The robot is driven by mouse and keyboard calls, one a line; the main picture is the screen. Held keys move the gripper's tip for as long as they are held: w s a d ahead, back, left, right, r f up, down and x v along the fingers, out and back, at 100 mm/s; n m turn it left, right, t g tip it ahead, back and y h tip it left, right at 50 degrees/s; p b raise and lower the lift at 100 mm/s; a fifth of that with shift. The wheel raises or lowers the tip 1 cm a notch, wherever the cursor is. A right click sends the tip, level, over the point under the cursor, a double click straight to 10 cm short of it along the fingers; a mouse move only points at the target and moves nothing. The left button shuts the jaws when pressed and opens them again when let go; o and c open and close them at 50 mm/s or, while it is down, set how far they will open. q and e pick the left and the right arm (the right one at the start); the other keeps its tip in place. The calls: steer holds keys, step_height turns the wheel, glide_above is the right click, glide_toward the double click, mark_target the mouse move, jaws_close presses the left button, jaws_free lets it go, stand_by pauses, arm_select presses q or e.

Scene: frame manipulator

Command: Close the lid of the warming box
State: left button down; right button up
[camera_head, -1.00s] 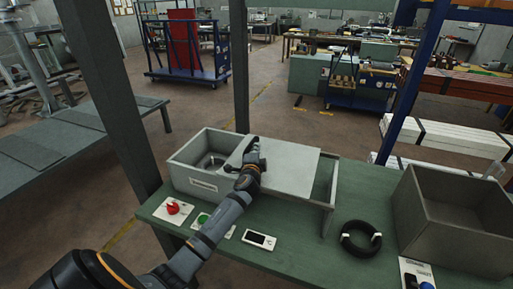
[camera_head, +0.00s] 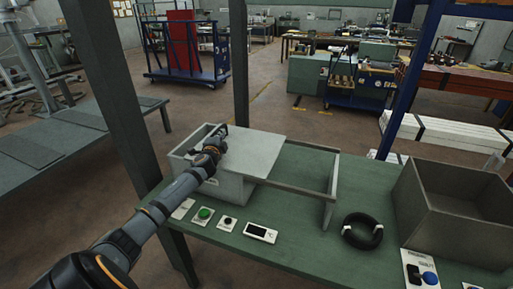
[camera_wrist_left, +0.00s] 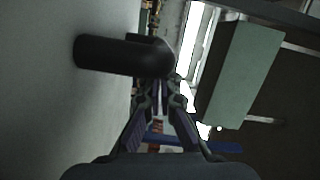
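The warming box (camera_head: 234,188) is a grey box on the green table, with two rails (camera_head: 305,188) running out to its right. My right gripper is not in view.
Along the table's front lie a green button (camera_head: 204,213), a black knob (camera_head: 227,222) and a white display unit (camera_head: 261,233). A black cable coil (camera_head: 362,231) and an open grey bin (camera_head: 455,210) stand to the right. A dark post rises at the left.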

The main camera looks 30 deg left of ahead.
arm_select(q)
steer(key=a, duration=0.2)
steer(key=s+a+b, duration=0.1)
steer(key=a, duration=0.2)
steer(key=s+a+b, duration=0.1)
steer(key=a, duration=0.2)
steer(key=shift+a+f, duration=0.1)
steer(key=shift+a, duration=0.25)
